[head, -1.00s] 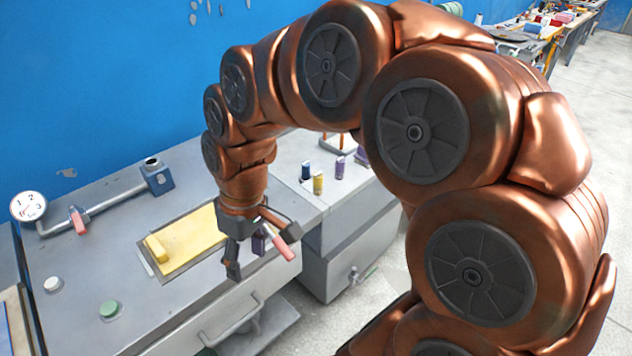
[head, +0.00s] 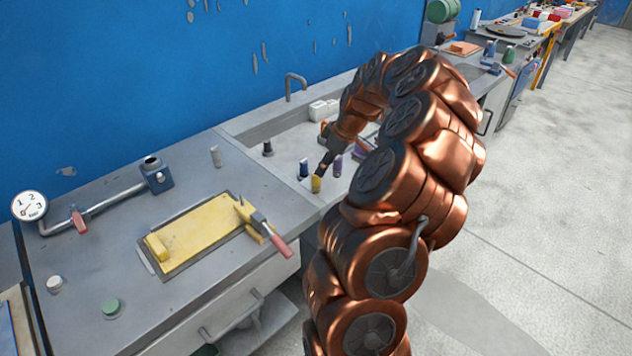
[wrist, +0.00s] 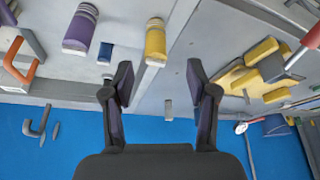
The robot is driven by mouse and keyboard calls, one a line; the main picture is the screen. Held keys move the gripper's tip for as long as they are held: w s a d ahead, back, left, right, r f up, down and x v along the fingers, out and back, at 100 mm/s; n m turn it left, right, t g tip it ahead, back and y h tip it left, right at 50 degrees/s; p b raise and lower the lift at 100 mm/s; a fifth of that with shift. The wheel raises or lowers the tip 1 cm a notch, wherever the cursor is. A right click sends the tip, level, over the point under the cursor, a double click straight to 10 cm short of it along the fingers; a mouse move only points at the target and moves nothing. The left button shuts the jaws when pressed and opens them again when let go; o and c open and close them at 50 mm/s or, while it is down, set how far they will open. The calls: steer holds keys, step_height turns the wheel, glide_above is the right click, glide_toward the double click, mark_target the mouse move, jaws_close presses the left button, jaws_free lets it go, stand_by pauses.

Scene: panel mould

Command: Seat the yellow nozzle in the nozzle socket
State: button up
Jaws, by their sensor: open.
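The yellow nozzle (head: 316,183) stands upright on the grey worktop, close to a dark blue one (head: 303,170) and a purple one (head: 337,166). In the wrist view the yellow nozzle (wrist: 155,42) lies ahead of the gap between my fingers, apart from both. My gripper (wrist: 159,80) is open and empty. In the head view my gripper (head: 325,160) is beside the yellow nozzle, partly hidden by my arm. A blue block with a dark round opening on top (head: 155,175), seemingly the nozzle socket, sits at the pipe's end on the left bench.
A yellow panel (head: 200,235) with a red-handled tool (head: 270,235) lies on the left bench. A gauge (head: 29,205) and a red-handled valve (head: 78,220) are on the pipe. A small grey cylinder (head: 215,156) and a dark peg (head: 268,148) stand farther back.

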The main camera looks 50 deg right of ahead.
mark_target(316, 177)
steer(key=shift+p+x, duration=0.45)
steer(key=shift+x, duration=0.9)
steer(key=shift+w+f+p, duration=0.45)
steer(key=shift+f+p, duration=0.1)
steer(key=shift+p+x, duration=0.75)
steer(key=shift+x, duration=1.15)
steer(key=shift+w+d, duration=0.1)
jaws_close()
